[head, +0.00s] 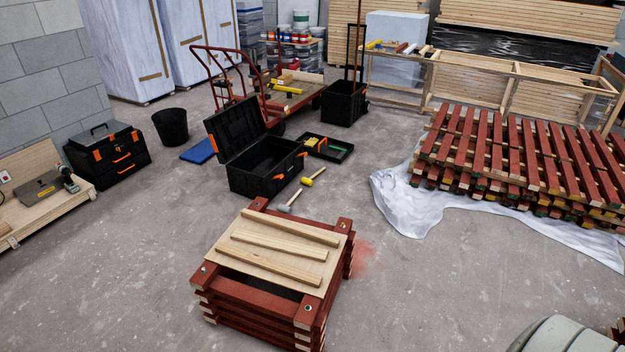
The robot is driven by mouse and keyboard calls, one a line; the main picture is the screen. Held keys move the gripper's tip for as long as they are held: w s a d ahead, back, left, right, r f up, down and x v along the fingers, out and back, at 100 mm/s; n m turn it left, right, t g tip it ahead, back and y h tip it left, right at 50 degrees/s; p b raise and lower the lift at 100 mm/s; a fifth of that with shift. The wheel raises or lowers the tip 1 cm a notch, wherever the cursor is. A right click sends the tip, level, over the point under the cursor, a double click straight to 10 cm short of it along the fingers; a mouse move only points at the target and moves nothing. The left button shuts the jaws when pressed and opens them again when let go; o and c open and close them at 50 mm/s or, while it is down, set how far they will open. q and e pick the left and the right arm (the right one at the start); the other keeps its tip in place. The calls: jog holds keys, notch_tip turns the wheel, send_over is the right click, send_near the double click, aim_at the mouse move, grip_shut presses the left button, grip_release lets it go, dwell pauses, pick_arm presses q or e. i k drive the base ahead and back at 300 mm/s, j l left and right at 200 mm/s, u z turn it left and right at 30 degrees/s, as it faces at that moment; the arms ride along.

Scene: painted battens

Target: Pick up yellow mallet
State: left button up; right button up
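A yellow mallet (307,181) lies on the concrete floor near the middle of the view, just right of the open black toolbox. Its yellow head is at the lower left and its short handle runs up to the right. A second mallet with a pale head (284,208) lies just in front of it, its handle pointing toward the yellow head. Neither of my grippers shows in the head view.
The open black toolbox (258,182) stands left of the mallets, with a shallow black tray (338,157) behind them. A red timber crate-like stack (250,296) stands in front. Red battens (520,160) are piled at right beside a white sheet (395,200). Floor between is clear.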

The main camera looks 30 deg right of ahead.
aim_at(309, 182)
jog(key=i+j+u, duration=0.3)
jog(key=i, duration=0.35)
jog(key=i+j+u, duration=0.35)
jog(key=i, duration=0.35)
jog(key=i+u, duration=0.3)
jog(key=i, duration=0.4)
jog(key=i+z, duration=0.25)
jog(key=i, duration=0.3)
jog(key=i+z, duration=0.2)
jog(key=i, duration=0.35)
jog(key=i+j+z, duration=0.25)
jog(key=i, duration=0.25)
jog(key=i+l+z, duration=0.25)
jog(key=i+z, duration=0.2)
jog(key=i+l+z, duration=0.1)
jog(key=i+z, duration=0.6)
jog(key=z, duration=0.15)
jog(key=i+j+z, duration=0.2)
jog(key=i+z, duration=0.25)
